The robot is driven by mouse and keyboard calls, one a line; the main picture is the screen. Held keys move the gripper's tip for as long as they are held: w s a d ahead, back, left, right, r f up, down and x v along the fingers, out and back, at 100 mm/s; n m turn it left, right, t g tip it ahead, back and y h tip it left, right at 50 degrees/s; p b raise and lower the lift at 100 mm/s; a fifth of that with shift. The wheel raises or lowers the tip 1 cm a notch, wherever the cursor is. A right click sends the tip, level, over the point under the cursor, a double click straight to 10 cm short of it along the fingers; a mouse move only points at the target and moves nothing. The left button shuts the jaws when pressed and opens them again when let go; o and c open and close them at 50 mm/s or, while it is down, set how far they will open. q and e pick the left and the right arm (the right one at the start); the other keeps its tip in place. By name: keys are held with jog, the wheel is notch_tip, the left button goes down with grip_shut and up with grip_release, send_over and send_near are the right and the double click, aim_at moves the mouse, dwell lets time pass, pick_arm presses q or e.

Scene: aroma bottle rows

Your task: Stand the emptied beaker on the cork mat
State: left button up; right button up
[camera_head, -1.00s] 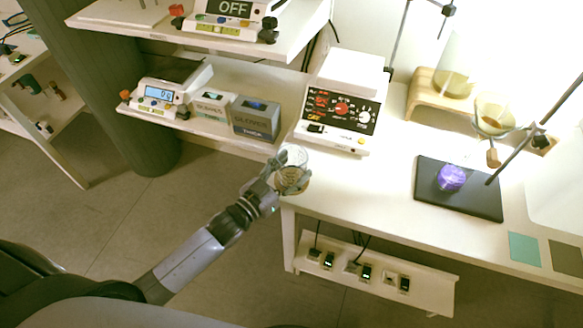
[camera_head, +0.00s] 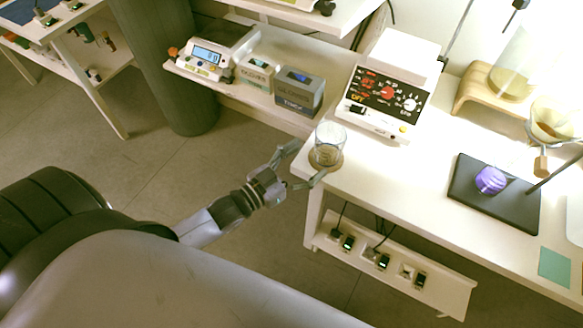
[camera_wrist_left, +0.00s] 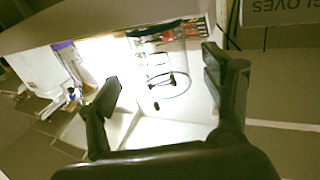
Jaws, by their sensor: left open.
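The clear glass beaker (camera_head: 328,143) stands upright at the near left corner of the white bench and looks empty. A round tan cork mat (camera_head: 338,166) shows under its base. My left gripper (camera_head: 305,164) is open just left of the beaker, drawn back from it, with its fingers spread. In the left wrist view the faint outline of the beaker (camera_wrist_left: 170,82) lies ahead, between the spread fingers of the left gripper (camera_wrist_left: 161,66). The right gripper is in neither view.
Boxes (camera_head: 299,92) and a scale (camera_head: 212,58) sit on the lower side shelf. A black pad (camera_head: 490,205) with a purple-filled flask (camera_head: 491,180) is to the right. Bare bench lies between.

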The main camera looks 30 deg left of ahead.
pick_arm(q)
jog(key=shift+v, duration=2.35)
jog(key=s+a+f+n+g+y, duration=0.1)
jog(key=s+a+f+g+y, duration=0.1)
jog(key=f, duration=0.7)
jog(key=s+a+f+g+y, duration=0.2)
jog(key=a+f, duration=0.1)
jog(key=f, duration=0.7)
jog(key=s+a+f+n+g+y, duration=0.1)
jog(key=s+a+f+g+y, duration=0.15)
jog(key=f, duration=0.65)
jog(key=s+d+f+g, duration=0.2)
jog(key=s+f+g, duration=0.2)
jog(key=s+f, duration=0.5)
jog(key=s+d+f+g, duration=0.1)
jog(key=s+f+g, duration=0.4)
jog(key=s+f, duration=0.5)
jog(key=s+y, duration=0.1)
jog(key=s, duration=0.6)
jog(key=shift+s+d, duration=0.25)
jog(key=shift+d, duration=0.15)
jog(key=shift+f, duration=0.1)
